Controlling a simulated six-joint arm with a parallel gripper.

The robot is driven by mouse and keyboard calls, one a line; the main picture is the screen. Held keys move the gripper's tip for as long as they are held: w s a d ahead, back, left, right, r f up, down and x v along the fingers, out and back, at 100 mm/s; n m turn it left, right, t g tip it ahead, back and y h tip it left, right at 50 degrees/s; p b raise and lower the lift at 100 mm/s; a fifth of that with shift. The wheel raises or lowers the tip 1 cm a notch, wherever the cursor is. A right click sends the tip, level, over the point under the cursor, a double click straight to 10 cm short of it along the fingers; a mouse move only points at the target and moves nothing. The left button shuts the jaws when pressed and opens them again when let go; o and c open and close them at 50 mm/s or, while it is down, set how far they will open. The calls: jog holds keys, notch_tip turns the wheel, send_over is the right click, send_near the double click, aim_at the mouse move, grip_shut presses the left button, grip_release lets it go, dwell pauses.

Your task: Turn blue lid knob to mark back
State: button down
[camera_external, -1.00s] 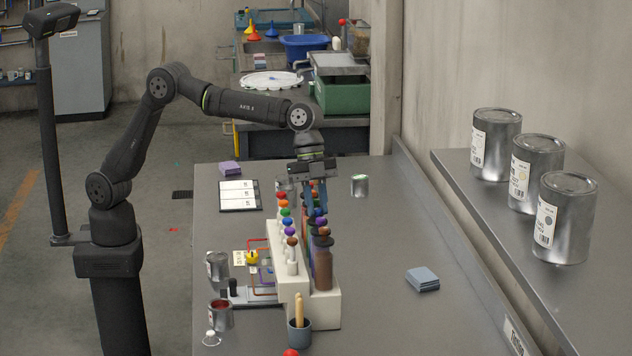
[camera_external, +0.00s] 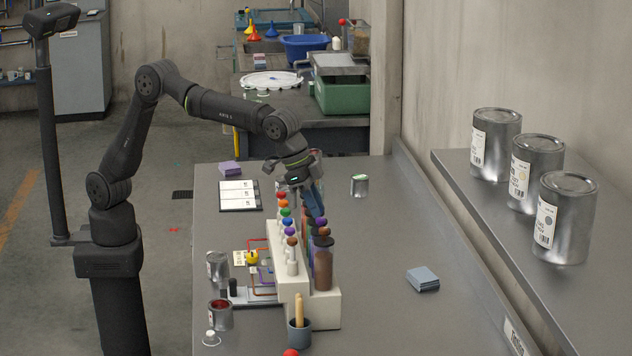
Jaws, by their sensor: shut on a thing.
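The jars stand in a row in a cream rack (camera_external: 318,308), with coloured lid knobs on top.
A front row of small coloured knobs (camera_external: 286,212) runs close on the left. A small can (camera_external: 359,186) stands behind right. The bench on the right is clear except for a grey-blue block (camera_external: 422,279).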

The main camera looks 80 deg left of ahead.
jog(key=n+y, duration=0.1)
jog(key=n, duration=0.2)
jog(key=n+y, duration=0.1)
jog(key=n, duration=0.1)
jog(key=shift+d+n, duration=0.2)
jog(key=shift+n, duration=0.2)
jog(key=n+y, duration=0.2)
jog(key=n, duration=0.2)
jog(key=shift+d, duration=0.1)
jog(key=n+g+y, duration=0.1)
jog(key=n, duration=0.4)
jog(key=shift+w+d, duration=0.1)
jog(key=shift+w, duration=0.05)
jog(key=shift+n+g+y, duration=0.5)
jog(key=shift+n+g, duration=0.5)
jog(key=shift+n, duration=1.3)
jog(key=c, duration=1.3)
grip_release()
